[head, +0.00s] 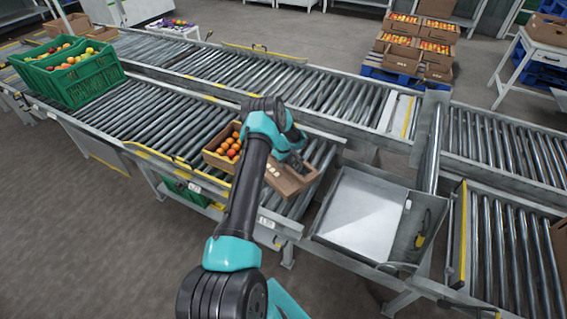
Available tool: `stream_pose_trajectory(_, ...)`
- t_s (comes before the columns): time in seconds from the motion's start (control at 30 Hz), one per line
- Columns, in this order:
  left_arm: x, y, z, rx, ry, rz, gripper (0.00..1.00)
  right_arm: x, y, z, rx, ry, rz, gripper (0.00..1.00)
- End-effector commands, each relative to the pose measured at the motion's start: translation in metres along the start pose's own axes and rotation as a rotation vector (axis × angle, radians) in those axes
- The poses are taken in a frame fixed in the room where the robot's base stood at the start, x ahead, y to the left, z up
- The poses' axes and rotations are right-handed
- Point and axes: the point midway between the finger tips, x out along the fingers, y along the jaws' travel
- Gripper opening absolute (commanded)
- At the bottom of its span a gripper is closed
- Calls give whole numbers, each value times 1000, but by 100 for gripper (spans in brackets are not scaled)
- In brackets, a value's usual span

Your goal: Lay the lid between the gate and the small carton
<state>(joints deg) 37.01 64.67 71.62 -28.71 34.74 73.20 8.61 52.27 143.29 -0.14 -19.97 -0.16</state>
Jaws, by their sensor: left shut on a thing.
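The small carton (212,161) is an open brown box of red and orange tomatoes on the near roller conveyor, partly hidden by my left arm. The lid (285,182) is a flat brown cardboard piece with small holes, just right of the carton over the rollers. My left gripper (296,163) is shut on its far side. I cannot tell whether the lid touches the rollers. An upright yellow-edged plate (458,235) stands at the start of the right-hand rollers; I cannot tell if it is the gate. My right gripper is not in view.
A metal tray table (362,214) with a handheld tool (422,229) stands right of the conveyor end. Green crates (75,76) of tomatoes sit on the rollers at far left. Packed cartons (415,45) stand on a blue pallet behind. Rollers left of the carton are clear.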

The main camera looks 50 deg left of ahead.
Motion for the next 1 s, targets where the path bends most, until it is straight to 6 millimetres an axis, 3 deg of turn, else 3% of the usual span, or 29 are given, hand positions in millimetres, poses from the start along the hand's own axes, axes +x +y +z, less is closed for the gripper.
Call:
stream_pose_trajectory(0.17, 3, 0, 0, 0, 0, 0, 0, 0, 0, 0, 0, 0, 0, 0)
stream_pose_trajectory(0.2, 2, 0, 0, 0, 0, 0, 23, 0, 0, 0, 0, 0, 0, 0)
stream_pose_trajectory(0.43, 2, 0, 0, 0, 0, 0, 45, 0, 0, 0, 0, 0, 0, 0)
stream_pose_trajectory(0.77, 0, 0, 0, 0, 0, 0, 46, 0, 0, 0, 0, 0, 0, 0)
stream_pose_trajectory(1.0, -25, 0, -1, -1, 1, 2, 46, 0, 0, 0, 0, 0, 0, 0)
